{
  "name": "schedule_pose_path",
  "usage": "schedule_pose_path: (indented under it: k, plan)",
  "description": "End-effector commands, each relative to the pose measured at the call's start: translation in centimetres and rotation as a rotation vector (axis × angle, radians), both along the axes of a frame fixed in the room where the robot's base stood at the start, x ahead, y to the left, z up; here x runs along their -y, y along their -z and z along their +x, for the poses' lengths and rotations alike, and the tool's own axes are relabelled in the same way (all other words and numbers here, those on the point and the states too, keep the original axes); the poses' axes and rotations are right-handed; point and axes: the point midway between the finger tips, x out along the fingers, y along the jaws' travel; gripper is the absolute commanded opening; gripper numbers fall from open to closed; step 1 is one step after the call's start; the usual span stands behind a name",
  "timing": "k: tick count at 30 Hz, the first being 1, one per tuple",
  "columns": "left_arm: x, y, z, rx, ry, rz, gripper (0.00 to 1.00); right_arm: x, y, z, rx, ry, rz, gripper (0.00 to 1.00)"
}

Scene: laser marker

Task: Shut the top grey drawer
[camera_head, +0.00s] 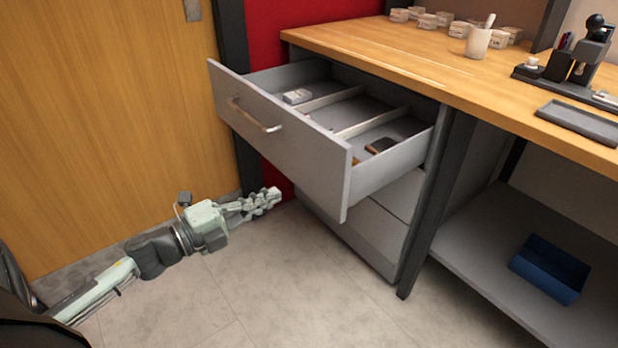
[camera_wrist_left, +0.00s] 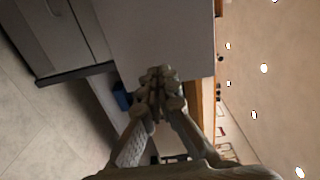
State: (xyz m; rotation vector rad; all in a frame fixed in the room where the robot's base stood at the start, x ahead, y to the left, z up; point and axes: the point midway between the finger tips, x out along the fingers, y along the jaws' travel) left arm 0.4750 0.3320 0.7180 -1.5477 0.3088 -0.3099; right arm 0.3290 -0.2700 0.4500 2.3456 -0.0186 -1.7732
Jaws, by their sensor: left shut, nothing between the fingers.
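The top grey drawer (camera_head: 280,139) is pulled well out from under the wooden worktop. Its front panel carries a metal bar handle (camera_head: 255,115), and dividers inside hold a few small items. My left gripper (camera_head: 275,194) is shut and empty, left of and below the drawer front in the head view, apart from it there. In the left wrist view my left gripper (camera_wrist_left: 160,80) shows its fingertips together in front of a plain grey panel (camera_wrist_left: 165,35). I cannot tell any contact from that view. My right gripper is in neither view.
Lower drawers (camera_head: 375,222) below look closed. The worktop (camera_head: 430,62) holds small boxes, a white cup (camera_head: 478,42) and a dark device (camera_head: 580,55). A blue bin (camera_head: 549,268) sits on the lower shelf. A wooden door (camera_head: 100,120) stands at left; the floor before the drawers is clear.

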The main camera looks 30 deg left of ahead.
Motion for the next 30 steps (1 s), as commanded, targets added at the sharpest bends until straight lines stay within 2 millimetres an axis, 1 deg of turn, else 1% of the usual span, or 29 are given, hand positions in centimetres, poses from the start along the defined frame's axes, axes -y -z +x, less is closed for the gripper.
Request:
schedule_pose_path:
  k: [1,6,9,13,18,24,30]
  plan:
    - [0.4,-0.3,1.2,0.004,0.002,0.003,0.00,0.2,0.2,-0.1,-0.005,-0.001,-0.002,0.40]
    - [1.8,-0.3,4.6,0.004,0.001,0.001,0.00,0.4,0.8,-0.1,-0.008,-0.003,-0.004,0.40]
    - [2.5,-0.2,6.3,0.004,0.000,0.001,0.00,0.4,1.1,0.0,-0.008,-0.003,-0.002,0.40]
    - [3.2,-0.1,7.8,0.001,-0.001,0.000,0.00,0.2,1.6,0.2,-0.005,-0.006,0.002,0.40]
    - [3.6,0.0,8.8,-0.001,-0.002,-0.001,0.00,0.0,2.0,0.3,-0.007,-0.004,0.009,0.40]
    - [3.6,0.1,8.9,-0.002,-0.002,0.000,0.00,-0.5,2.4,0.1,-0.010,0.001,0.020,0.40]
    - [3.6,0.0,8.9,-0.001,-0.002,-0.001,0.00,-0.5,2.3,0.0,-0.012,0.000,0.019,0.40]
